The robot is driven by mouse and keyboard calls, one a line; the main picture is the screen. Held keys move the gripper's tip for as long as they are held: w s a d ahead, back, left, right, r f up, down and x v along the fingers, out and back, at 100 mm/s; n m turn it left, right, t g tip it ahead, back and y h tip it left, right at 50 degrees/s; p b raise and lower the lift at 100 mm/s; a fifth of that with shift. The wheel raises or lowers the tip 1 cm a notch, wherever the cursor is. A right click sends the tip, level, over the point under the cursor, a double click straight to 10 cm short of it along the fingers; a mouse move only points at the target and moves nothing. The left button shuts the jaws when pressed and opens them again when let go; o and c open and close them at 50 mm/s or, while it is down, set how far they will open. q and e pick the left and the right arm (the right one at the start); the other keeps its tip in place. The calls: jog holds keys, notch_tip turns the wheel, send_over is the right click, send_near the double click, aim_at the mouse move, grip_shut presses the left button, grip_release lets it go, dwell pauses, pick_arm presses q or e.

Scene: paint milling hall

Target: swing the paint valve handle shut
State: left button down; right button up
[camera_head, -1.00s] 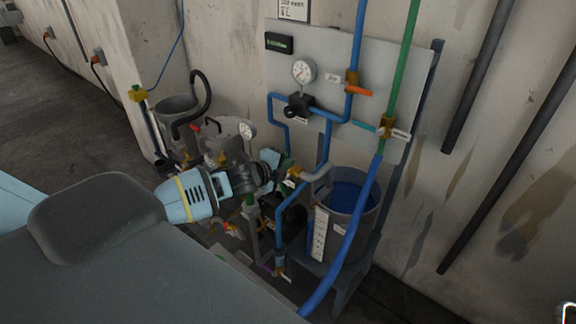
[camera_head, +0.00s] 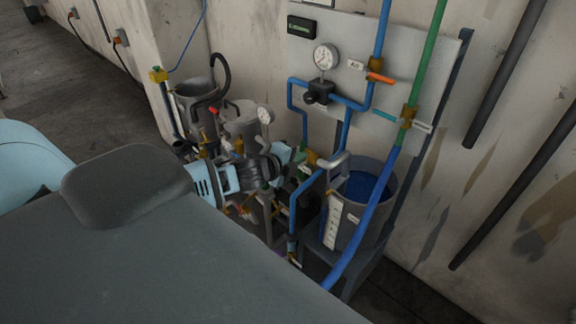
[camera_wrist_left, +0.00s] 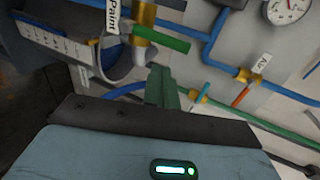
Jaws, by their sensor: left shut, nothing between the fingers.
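The paint valve (camera_head: 313,158) is a brass body on the pipework at the mixing bucket, joined to a grey spout. In the left wrist view the brass body (camera_wrist_left: 144,20) stands beside a "Paint" tag (camera_wrist_left: 112,17). Its green handle (camera_wrist_left: 162,37) sticks out to the right, roughly level in that picture. My left gripper (camera_head: 284,153) is just left of the valve in the head view. Its greenish fingers (camera_wrist_left: 162,86) are together and empty, below the handle in the wrist view with a small gap showing. Contact cannot be judged. My right gripper is out of view.
A grey bucket (camera_head: 388,187) with blue paint stands right of the valve. A panel (camera_head: 421,62) behind carries a gauge (camera_head: 326,57), blue and green pipes and an orange-handled air valve (camera_head: 380,78). Metal pots (camera_head: 239,123) crowd the left side.

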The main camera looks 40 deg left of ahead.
pick_arm(q)
jog(key=shift+s+a, duration=0.2)
jog(key=shift+s, duration=2.5)
